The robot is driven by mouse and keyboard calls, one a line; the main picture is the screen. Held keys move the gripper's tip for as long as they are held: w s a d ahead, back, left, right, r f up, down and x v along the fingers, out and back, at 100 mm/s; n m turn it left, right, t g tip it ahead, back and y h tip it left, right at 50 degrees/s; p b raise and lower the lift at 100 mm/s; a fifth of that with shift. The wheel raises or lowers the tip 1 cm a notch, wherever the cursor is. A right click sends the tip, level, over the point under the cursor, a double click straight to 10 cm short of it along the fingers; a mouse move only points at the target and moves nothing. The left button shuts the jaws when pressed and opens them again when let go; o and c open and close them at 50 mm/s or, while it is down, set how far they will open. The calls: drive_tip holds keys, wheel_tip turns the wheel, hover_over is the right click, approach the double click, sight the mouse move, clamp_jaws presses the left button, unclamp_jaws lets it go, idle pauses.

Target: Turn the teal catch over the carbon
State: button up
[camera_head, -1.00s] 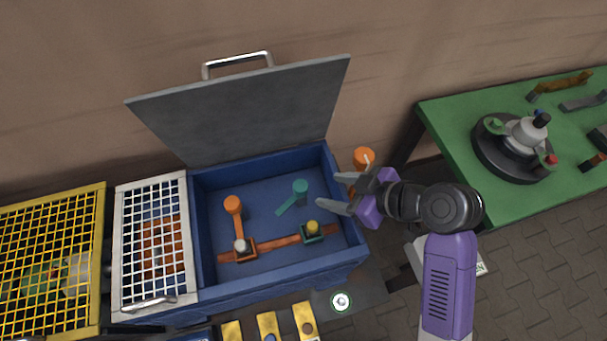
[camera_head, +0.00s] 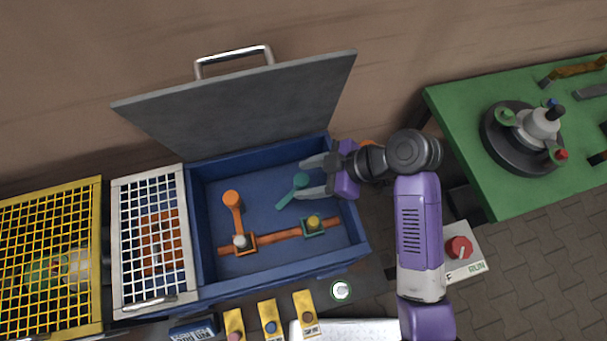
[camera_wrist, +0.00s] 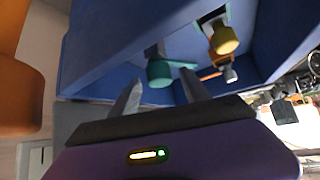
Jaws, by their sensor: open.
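The teal catch (camera_head: 301,180) is in the blue open box, with a round knob and a flat arm pointing down-left, away from the teal holder. In the wrist view its knob (camera_wrist: 160,73) shows just ahead of and between my fingertips. The carbon with a yellow top (camera_head: 314,221) sits in the teal holder on an orange bar; the yellow top also shows in the wrist view (camera_wrist: 224,41). My gripper (camera_head: 304,178) is open, its fingers on either side of the teal knob. I cannot tell whether they touch it.
An orange catch (camera_head: 231,199) lies with its arm toward the grey-topped carbon (camera_head: 240,241). The box's grey lid (camera_head: 240,105) stands open behind. A white mesh cover (camera_head: 148,240) is on the left. A green table (camera_head: 465,130) and a red-knobbed switch box (camera_head: 459,248) are right.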

drive_tip(key=shift+w+a+f, duration=0.1)
drive_tip(key=shift+a+f, duration=0.4)
drive_tip(key=shift+f, duration=0.05)
clamp_jaws()
idle(1.1)
